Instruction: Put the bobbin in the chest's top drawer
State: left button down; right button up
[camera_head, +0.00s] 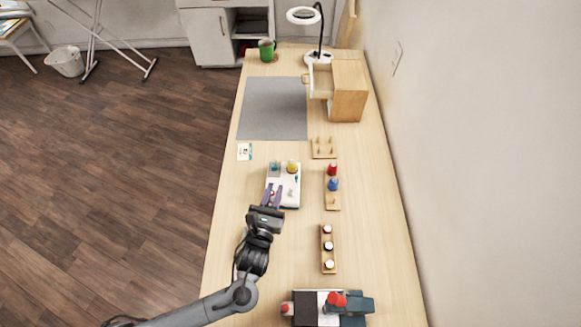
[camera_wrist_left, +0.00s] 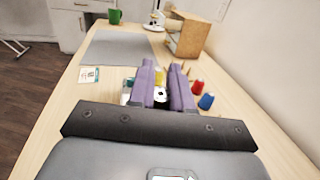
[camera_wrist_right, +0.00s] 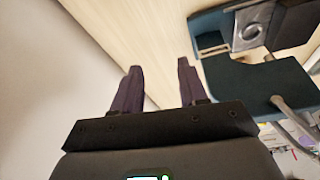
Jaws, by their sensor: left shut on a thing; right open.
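The bobbin (camera_wrist_left: 161,95) shows as a small white round thing with a dark centre between the purple fingers of my left gripper (camera_wrist_left: 165,80). That gripper (camera_head: 271,194) is shut on it, over the front of a white tray-like stand (camera_head: 285,172); the gap below is hard to judge. The wooden chest (camera_head: 349,93) stands at the far right of the table, with its top drawer (camera_head: 321,82) pulled out to the left. The chest also shows in the left wrist view (camera_wrist_left: 190,37). My right gripper (camera_wrist_right: 158,85) is open and empty.
A magnifier lamp (camera_head: 317,58) and green mug (camera_head: 267,50) stand near the chest. A grey mat (camera_head: 272,108) lies clear left of it. A rack with red and blue spools (camera_head: 332,185), another rack (camera_head: 328,249) and a teal machine (camera_head: 355,304) line the right side.

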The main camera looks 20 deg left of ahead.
pick_arm(q)
jog(key=w+a+r+m+h+p, duration=0.2)
jog(key=w+r+h, duration=0.1)
jog(key=w+r, duration=0.15)
jog(key=s+r+p, duration=0.4)
jog(key=r+p, duration=0.7)
jog(key=p, duration=0.2)
jog(key=s+r+p, duration=0.5)
jog(key=r+p, duration=0.7)
jog(key=shift+d+p, duration=0.2)
jog(key=shift+p, duration=0.2)
